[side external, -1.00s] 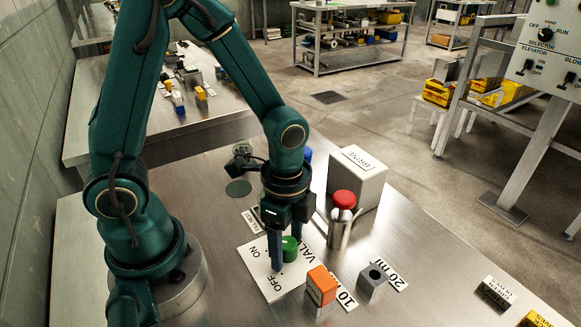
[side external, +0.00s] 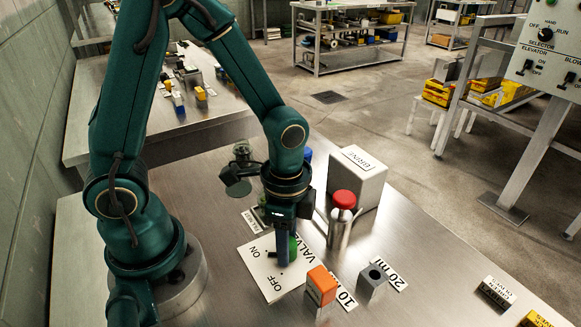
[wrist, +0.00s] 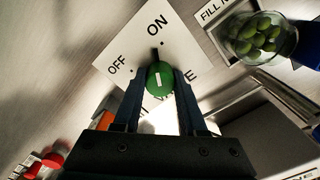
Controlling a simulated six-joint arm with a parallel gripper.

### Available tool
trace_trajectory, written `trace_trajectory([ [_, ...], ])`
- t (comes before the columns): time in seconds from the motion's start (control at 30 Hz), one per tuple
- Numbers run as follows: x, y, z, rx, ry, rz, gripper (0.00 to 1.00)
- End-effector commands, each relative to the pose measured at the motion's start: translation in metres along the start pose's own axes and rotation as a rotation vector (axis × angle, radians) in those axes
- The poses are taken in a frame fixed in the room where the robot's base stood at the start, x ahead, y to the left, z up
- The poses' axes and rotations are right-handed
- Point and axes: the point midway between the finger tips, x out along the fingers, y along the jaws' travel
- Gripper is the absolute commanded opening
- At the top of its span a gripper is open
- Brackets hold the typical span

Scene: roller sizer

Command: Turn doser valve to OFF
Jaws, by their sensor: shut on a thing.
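The doser valve is a green knob (wrist: 160,80) on a white plate (wrist: 185,52) marked ON and OFF. The knob has a white line on top, and a dark mark beside it lies toward the ON label. In the side external view only a bit of the green knob (side external: 293,246) shows behind a finger. The white plate (side external: 256,270) lies flat on the table. My gripper (side external: 283,258) points down and is shut on the knob, with one finger on each side of it in the wrist view (wrist: 160,84).
A grey BRINE box (side external: 357,178) and a red-topped metal cylinder (side external: 342,217) stand right of my gripper. An orange-topped block (side external: 320,287) and a grey block (side external: 373,281) sit nearby. A jar of olives (wrist: 260,35) stands by the FILL label. The table's right part is mostly clear.

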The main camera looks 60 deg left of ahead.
Motion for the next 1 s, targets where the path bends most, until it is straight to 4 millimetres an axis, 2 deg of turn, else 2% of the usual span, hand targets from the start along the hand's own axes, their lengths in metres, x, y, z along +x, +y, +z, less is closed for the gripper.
trace_trajectory([
  [1.0,-0.0007,0.0004,-0.0002,-0.958,0.000,0.000,0.00],
])
